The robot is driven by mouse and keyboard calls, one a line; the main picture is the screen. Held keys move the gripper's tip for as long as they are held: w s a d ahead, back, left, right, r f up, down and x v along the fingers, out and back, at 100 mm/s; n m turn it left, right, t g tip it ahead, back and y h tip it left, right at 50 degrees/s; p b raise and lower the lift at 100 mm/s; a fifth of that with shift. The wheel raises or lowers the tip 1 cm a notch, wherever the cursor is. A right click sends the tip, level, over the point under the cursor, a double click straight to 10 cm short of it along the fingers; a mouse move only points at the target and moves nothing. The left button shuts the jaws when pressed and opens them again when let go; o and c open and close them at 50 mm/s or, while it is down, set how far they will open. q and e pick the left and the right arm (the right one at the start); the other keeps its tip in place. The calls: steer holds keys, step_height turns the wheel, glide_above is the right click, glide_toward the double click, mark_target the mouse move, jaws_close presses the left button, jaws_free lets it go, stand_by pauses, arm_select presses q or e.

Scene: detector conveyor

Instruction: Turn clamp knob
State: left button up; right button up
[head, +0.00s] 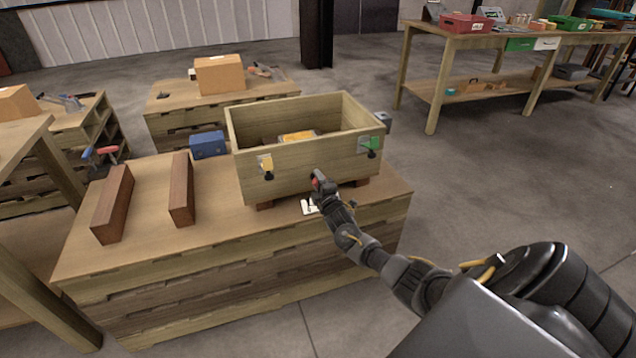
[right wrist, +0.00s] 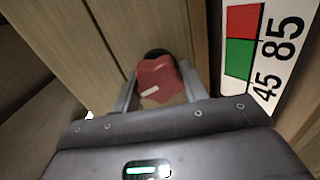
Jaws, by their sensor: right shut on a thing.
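The red clamp knob (right wrist: 158,80) has a white mark on its face and sits by the wooden surface in the right wrist view. My right gripper (right wrist: 160,92) is shut on it, one finger on each side. In the head view my right gripper (head: 319,186) reaches the front of the wooden box (head: 300,168), low and right of its middle, with a bit of red at its tip. A white scale label (right wrist: 262,50) with red and green blocks and the numbers 85 and 45 lies right of the knob. My left gripper is not in view.
The box stands on small blocks on a wooden bench (head: 120,258). Open floor is at the right.

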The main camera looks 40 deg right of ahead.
stand_by(0.3)
steer(key=o, duration=1)
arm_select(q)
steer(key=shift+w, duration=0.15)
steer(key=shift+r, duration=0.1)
arm_select(e)
steer(key=shift+s, duration=0.1)
steer(key=shift+s+a, duration=0.15)
steer(key=shift+s, duration=0.15)
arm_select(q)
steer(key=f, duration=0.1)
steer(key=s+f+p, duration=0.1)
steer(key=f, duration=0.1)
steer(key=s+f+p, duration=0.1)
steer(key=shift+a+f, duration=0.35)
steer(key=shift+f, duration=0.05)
arm_select(e)
steer(key=v, duration=1)
